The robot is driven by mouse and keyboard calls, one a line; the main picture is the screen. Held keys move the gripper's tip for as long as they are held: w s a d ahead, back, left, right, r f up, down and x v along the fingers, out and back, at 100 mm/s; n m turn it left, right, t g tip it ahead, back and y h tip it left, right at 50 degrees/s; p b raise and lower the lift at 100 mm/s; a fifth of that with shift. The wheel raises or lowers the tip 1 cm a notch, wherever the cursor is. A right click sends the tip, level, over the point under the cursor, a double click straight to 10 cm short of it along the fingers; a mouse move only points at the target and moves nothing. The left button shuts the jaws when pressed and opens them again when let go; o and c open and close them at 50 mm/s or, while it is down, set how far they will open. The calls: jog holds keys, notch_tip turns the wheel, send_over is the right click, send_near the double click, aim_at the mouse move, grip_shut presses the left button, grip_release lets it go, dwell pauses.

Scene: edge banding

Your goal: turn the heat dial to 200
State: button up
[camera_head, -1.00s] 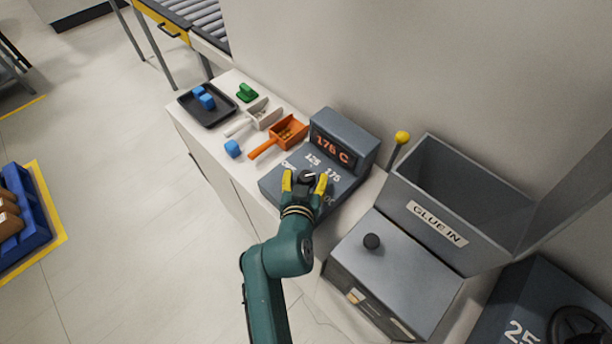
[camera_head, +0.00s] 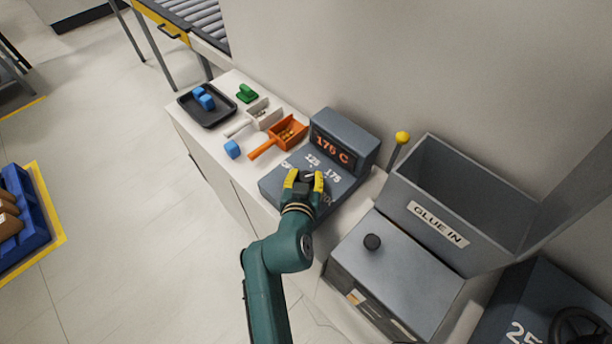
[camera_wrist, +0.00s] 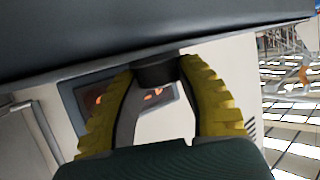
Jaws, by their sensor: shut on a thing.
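The heat dial (camera_head: 307,175) is a dark round knob on the sloping top of the grey control box (camera_head: 345,137). The box's display (camera_head: 333,147) reads 175 C in orange. White numbers, 125 and 175 among them, are printed around the dial. My gripper (camera_head: 305,181) has its yellow fingers shut on the dial, one on each side. In the wrist view the dark knob (camera_wrist: 156,73) sits between the fingertips. The fingers and wrist hide part of the dial and the lower markings.
A grey GLUE IN hopper (camera_head: 437,224) and a black-knobbed machine (camera_head: 395,275) stand close on the right.

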jog(key=shift+f+b, duration=0.2)
jog(key=shift+b, duration=0.1)
jog(key=h+b, duration=0.1)
jog(key=m+h+b, duration=0.1)
jog(key=b, duration=0.1)
jog(key=shift+a+f+m, duration=0.1)
jog(key=shift+f+m, duration=0.15)
jog(key=shift+m, duration=0.05)
jog(key=m+g+h+b, duration=0.1)
jog(key=m+h+b, duration=0.1)
jog(key=b, duration=0.2)
jog(key=shift+m+h+b, duration=0.3)
jog(key=shift+b, duration=0.1)
jog(key=m+g+h+b, duration=0.2)
jog(key=m+h+b, duration=0.1)
jog(key=b, duration=0.1)
jog(key=shift+w+r+g, duration=0.1)
jog(key=shift+r+g, duration=0.05)
jog(key=shift+g, duration=0.25)
jog(key=shift+r+m+g+h+b, duration=0.15)
jog(key=shift+m+g+h+b, duration=1.3)
jog(key=shift+m+g, duration=0.65)
jog(key=shift+m, duration=0.3)
jog(key=o, duration=1.2)
jog(key=shift+r, duration=0.1)
